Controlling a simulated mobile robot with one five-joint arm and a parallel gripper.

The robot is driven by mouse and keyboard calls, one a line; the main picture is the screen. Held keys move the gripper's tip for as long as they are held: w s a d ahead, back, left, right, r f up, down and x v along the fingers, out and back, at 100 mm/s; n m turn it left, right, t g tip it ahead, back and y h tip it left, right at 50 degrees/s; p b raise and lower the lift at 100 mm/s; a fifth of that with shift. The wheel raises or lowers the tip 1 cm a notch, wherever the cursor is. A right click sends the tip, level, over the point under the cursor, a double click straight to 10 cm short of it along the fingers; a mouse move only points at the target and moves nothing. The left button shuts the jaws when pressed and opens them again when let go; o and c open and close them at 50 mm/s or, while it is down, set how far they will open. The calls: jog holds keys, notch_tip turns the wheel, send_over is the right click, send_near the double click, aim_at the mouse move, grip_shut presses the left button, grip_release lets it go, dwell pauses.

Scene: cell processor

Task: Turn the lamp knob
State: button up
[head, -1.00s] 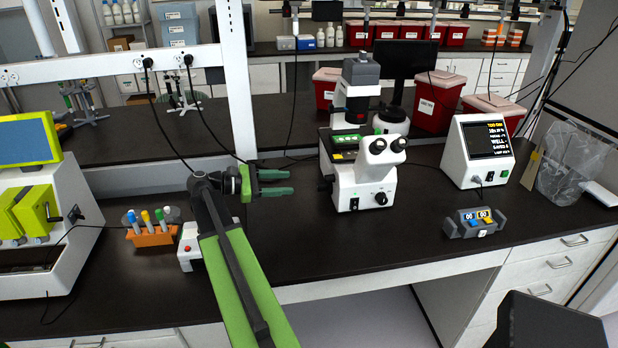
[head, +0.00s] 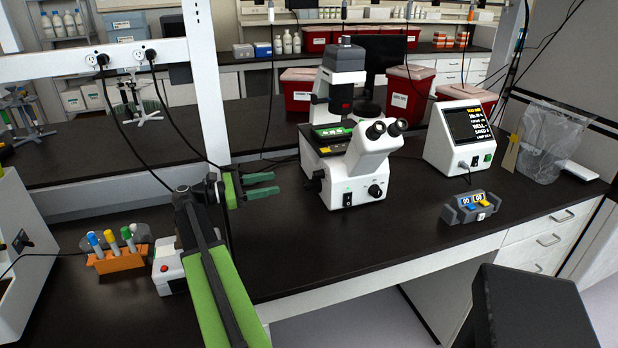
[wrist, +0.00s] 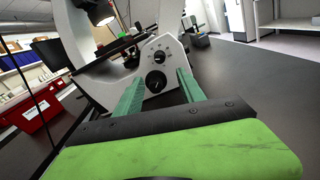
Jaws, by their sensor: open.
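The white microscope (head: 352,178) stands on the dark bench, right of my gripper (head: 277,184). A round black knob (head: 375,190) is on its front, and another dark knob (head: 312,183) sticks out on its left side. No label tells which one is the lamp knob. My gripper's green fingers also show in the wrist view (wrist: 159,76). They are open and empty, pointing at the panel, with a gap before the microscope.
An orange rack (head: 117,259) of capped tubes and a white box with a red button (head: 171,275) stand at the left. A grey two-display counter (head: 471,206) and a screen unit (head: 461,138) stand at the right. The bench before the microscope is clear.

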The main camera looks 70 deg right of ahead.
aim_at(318, 174)
jog(key=x, duration=1.4)
jog(key=shift+d, duration=0.15)
jog(key=shift+c, duration=0.2)
grip_shut()
